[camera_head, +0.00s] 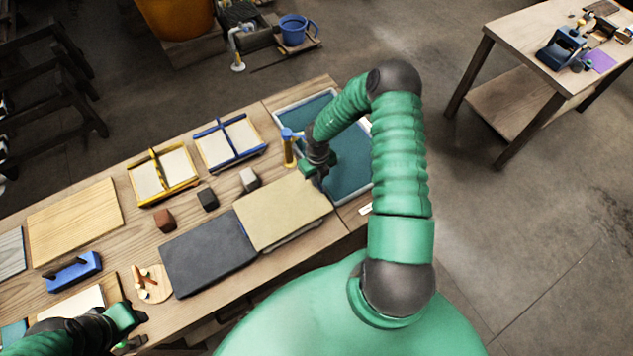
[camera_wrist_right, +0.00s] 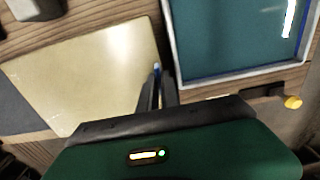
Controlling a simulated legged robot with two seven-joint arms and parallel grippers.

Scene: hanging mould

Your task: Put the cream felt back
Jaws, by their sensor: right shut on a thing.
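The cream felt (camera_head: 283,211) is a flat pale sheet on the wooden bench, right beside the dark grey felt (camera_head: 208,252). Lighter layers show under its front right edge. My right gripper (camera_head: 319,179) is at its right edge, next to the blue-green tray (camera_head: 355,172), and is shut on the felt. In the right wrist view the cream felt (camera_wrist_right: 85,72) meets the narrow closed fingers (camera_wrist_right: 159,88). Whether the sheet is lifted there is hard to tell. My left gripper (camera_head: 128,330) is low at the left; its fingers are unclear.
A yellow-framed mould (camera_head: 134,186) and a blue-framed mould (camera_head: 204,154) lie at the back. Small blocks stand before them: brown (camera_head: 165,220), black (camera_head: 208,199), grey (camera_head: 249,179). A yellow post with a blue top (camera_head: 288,148) stands by the tray. A wooden board (camera_head: 72,220) lies left.

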